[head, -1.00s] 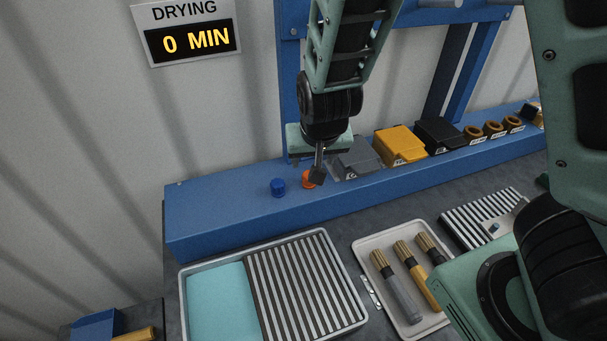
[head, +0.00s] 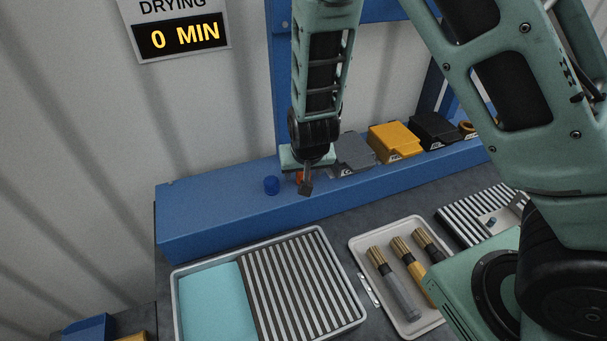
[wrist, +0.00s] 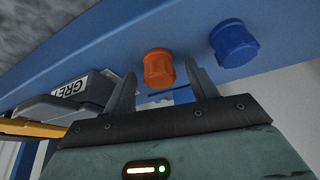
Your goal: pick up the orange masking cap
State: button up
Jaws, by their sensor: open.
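The orange masking cap (wrist: 158,70) stands on the blue shelf, and in the wrist view it shows between my gripper's two fingers, beyond their tips. In the head view only a small part of the orange cap (head: 299,177) shows behind my gripper (head: 305,186). My gripper (wrist: 160,75) is open and points down at the shelf. I cannot tell whether a finger touches the cap. A blue cap (head: 271,185) stands just left of it in the head view. The blue cap (wrist: 234,43) is right of the fingers in the wrist view.
A grey box (head: 354,152), a yellow box (head: 394,141) and a black box (head: 432,134) stand right of my gripper on the blue shelf (head: 215,215). A tray with a striped rack (head: 300,285) and a tray of brushes (head: 375,318) lie below. The shelf's left end is clear.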

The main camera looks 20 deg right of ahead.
jog(key=shift+w+f, duration=0.1)
jog(key=shift+f, duration=0.15)
jog(key=c, duration=1.1)
jog(key=shift+o, duration=0.2)
